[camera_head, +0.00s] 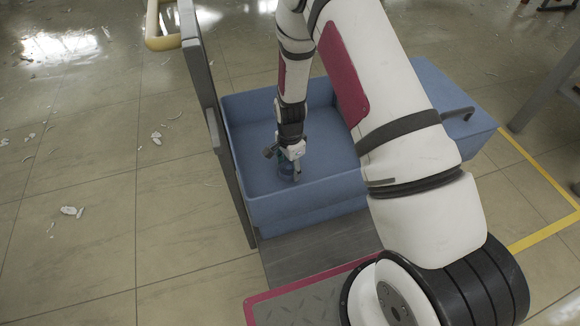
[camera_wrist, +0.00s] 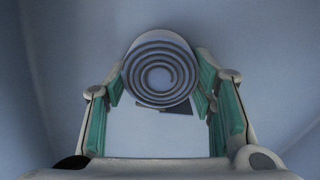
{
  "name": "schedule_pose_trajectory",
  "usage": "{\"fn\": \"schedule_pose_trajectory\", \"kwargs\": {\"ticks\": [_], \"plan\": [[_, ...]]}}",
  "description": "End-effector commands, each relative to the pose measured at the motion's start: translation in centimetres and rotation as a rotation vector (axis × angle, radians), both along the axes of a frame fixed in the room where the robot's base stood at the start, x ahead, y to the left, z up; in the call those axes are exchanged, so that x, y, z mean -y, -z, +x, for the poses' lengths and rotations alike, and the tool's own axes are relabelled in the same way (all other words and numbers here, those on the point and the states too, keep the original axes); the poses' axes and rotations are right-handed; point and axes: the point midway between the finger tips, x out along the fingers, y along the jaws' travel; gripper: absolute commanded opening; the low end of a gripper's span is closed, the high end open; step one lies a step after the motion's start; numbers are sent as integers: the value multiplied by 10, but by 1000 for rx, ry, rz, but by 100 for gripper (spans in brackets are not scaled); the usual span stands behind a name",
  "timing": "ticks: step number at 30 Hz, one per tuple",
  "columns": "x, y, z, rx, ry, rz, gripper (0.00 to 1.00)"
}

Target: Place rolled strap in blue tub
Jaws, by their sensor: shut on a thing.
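The blue tub (camera_head: 310,207) stands in front of me, open at the top, and its walls and floor fill the background in the wrist view (camera_wrist: 50,60). My gripper (camera_head: 289,172) points down inside the tub, nearer its front wall. In the wrist view the rolled strap (camera_wrist: 160,72) shows as a grey spiral end between the green-padded fingertips. My gripper is shut on it. In the head view the strap is small and mostly hidden by the fingers. I cannot tell whether it touches the tub floor.
A grey upright post (camera_head: 203,80) stands close along the tub's left side. A blue section with a dark handle (camera_head: 457,113) is at the tub's right, partly behind my arm. Tiled floor with scattered white scraps (camera_head: 72,211) lies left. A yellow line (camera_head: 545,232) marks the floor right.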

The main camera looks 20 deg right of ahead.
Motion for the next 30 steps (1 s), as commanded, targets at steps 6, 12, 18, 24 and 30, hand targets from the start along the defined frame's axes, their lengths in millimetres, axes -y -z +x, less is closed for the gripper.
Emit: {"fn": "schedule_pose_trajectory", "kwargs": {"ticks": [6,12,18,24,30], "plan": [[0,2,0,0,0,0,71],[0,2,0,0,0,0,71],[0,-6,0,0,0,0,71],[0,-42,1,3,0,0,71],[0,-84,0,2,0,0,71]]}}
